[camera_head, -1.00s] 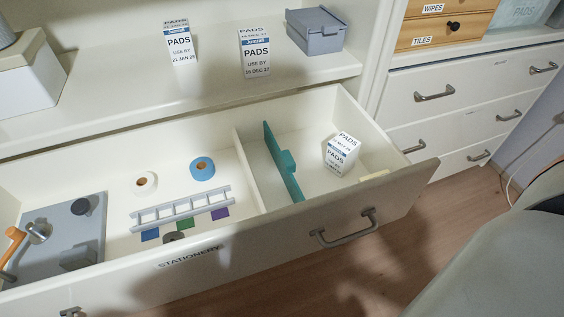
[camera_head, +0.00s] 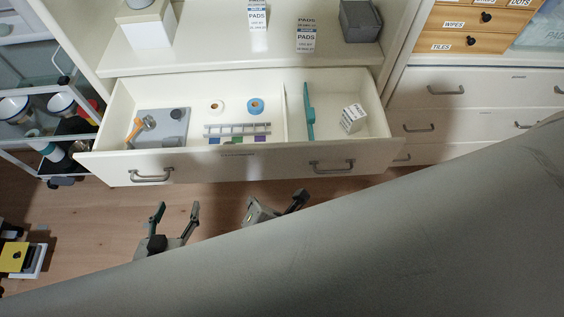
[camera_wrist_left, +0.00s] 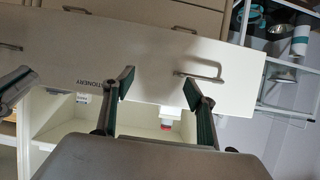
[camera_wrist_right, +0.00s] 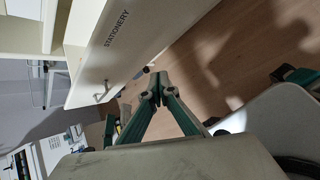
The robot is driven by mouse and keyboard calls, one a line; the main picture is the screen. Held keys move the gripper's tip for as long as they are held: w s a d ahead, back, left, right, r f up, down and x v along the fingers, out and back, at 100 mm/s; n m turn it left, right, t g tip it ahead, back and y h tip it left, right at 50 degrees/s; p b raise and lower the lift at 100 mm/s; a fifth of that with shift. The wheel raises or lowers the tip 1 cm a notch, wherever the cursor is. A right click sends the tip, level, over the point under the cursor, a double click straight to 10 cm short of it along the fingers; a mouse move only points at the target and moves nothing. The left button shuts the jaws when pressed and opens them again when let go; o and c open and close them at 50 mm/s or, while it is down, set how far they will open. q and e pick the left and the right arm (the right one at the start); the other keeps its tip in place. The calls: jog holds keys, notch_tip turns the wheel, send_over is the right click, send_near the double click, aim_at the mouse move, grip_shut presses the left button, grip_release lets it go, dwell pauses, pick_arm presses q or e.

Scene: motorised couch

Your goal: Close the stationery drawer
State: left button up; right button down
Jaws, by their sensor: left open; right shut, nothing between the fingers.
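The stationery drawer (camera_head: 215,166) is pulled out in the head view, its inside exposed. Its pale front bears a STATIONERY label and two grey handles, the left handle (camera_head: 151,175) and the right handle (camera_head: 332,166). My left gripper (camera_head: 176,210) is open in front of the drawer's left half, apart from it. The left wrist view shows its spread fingers (camera_wrist_left: 160,84) with the drawer front (camera_wrist_left: 150,62) beyond, label upside down. My right gripper (camera_head: 298,198) is shut and empty, in front of the drawer toward the right handle. Its fingertips meet in the right wrist view (camera_wrist_right: 158,84).
The drawer holds a grey tray (camera_head: 160,130), blue tape (camera_head: 256,106), a teal item (camera_head: 309,112) and a PADS box (camera_head: 353,118). A shelf (camera_head: 200,62) stands above. A white cart (camera_head: 55,165) is at left. A large grey surface (camera_head: 330,255) covers the foreground.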

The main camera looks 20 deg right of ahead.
jog(key=s+d+r+n+h+p, duration=0.1)
jog(key=d+r+n+h+p, duration=0.2)
jog(key=d+r+n+p, duration=0.25)
jog(key=h, duration=0.1)
send_near(278, 162)
jog(key=x, duration=0.5)
jog(key=shift+s+f, duration=0.25)
jog(key=shift+f, duration=0.25)
jog(key=shift+w, duration=0.45)
pick_arm(q)
jog(key=s+a+f+g+y, duration=0.1)
jog(key=s+a+g, duration=0.1)
jog(key=s+a, duration=0.2)
jog(key=shift+s+a+f+m+y, duration=0.25)
jog(key=shift+a+f+m+y, duration=0.1)
jog(key=shift+a, duration=0.45)
pick_arm(e)
jog(key=shift+w, duration=0.1)
